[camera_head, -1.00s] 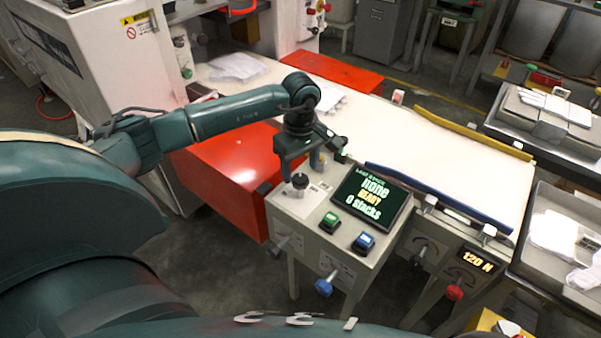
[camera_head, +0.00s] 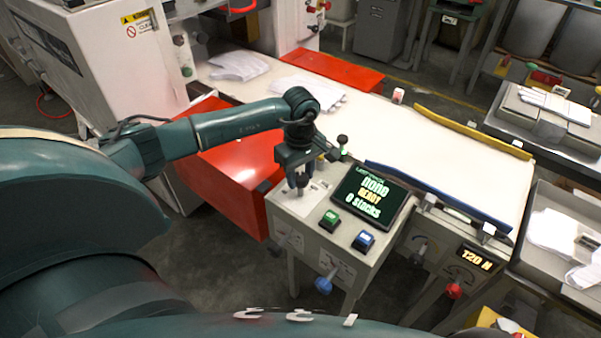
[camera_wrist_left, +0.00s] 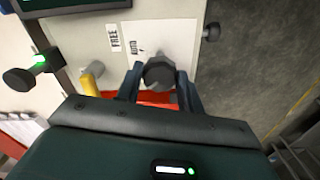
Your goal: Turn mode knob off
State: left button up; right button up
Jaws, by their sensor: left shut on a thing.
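The mode knob (camera_wrist_left: 159,73) is a dark round cap on a grey stem, on a pale panel with FREE and AUTO labels in the left wrist view. My left gripper (camera_head: 299,186) is over the back left of the control box (camera_head: 308,238) in the head view. In the wrist view its dark fingers (camera_wrist_left: 160,80) stand on either side of the knob, shut on it. In the head view the gripper mostly hides the knob. My right gripper is out of view.
Green (camera_head: 329,221) and blue (camera_head: 363,241) buttons sit in front. A dark-topped post with a green light (camera_head: 343,144) stands behind.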

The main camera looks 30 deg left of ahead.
pick_arm(q)
jog(key=shift+c, duration=1.2)
jog(key=n+b, duration=0.1)
jog(key=n, duration=0.1)
jog(key=shift+n, duration=0.3)
jog(key=n, duration=0.2)
jog(key=shift+n+b, duration=0.3)
jog(key=shift+n, duration=0.1)
jog(key=n, duration=0.3)
jog(key=shift+n+b, duration=0.4)
jog(key=shift+n, duration=1.3)
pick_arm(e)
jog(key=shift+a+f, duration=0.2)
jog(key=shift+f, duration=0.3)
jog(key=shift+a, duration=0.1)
